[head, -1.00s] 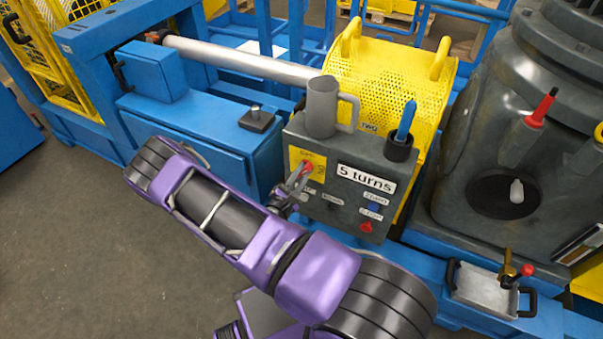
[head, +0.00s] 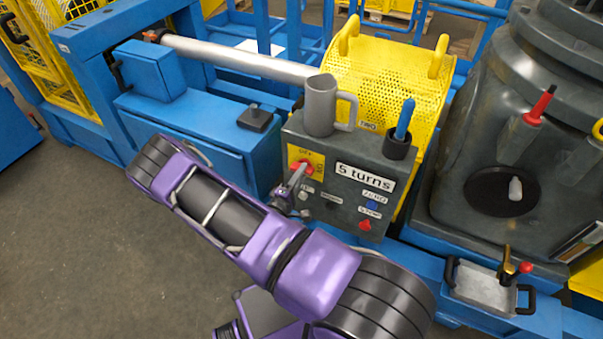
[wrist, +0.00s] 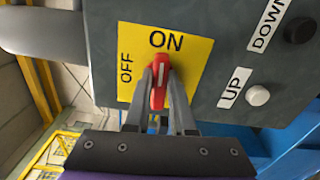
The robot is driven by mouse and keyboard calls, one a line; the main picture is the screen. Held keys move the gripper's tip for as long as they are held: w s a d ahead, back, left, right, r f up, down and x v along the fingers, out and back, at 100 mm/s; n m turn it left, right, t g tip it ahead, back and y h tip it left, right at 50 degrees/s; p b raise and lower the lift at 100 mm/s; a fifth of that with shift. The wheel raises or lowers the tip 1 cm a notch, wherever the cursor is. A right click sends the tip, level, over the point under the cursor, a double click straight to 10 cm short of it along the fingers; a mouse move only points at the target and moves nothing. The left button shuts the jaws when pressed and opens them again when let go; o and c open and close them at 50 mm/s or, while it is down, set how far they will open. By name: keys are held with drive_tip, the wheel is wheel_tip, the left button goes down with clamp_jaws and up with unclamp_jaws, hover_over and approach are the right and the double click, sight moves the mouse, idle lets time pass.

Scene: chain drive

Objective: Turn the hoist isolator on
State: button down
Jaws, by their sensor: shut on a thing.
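The isolator's red knob (wrist: 158,86) sits on a yellow plate (wrist: 190,52) marked OFF and ON. In the wrist view the knob's long side stands upright in the picture, and its upper end points at the word ON. My gripper (wrist: 159,80) is shut on the knob, one finger on each side. In the head view the knob (head: 307,169) is at the upper left of the dark grey control box (head: 325,216), with my gripper (head: 299,177) at it. My purple arm reaches in from below and hides the box's lower left edge.
A grey mug (head: 320,106) and a holder with a blue-handled tool (head: 404,122) stand on top of the box. UP (wrist: 258,95) and DOWN (wrist: 300,30) buttons sit beside the yellow plate. A blue cabinet (head: 200,130) is to the left.

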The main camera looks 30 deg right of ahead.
drive_tip(key=shift+f+m, duration=0.1)
drive_tip(key=shift+m, duration=0.5)
drive_tip(key=c, duration=0.8)
unclamp_jaws()
drive_tip(key=shift+o, duration=0.2)
drive_tip(key=shift+a, duration=0.1)
drive_tip(key=v, duration=1.7)
drive_tip(key=shift+s+b, duration=0.2)
drive_tip(key=shift+b, duration=0.15)
drive_tip(key=shift+a, duration=0.1)
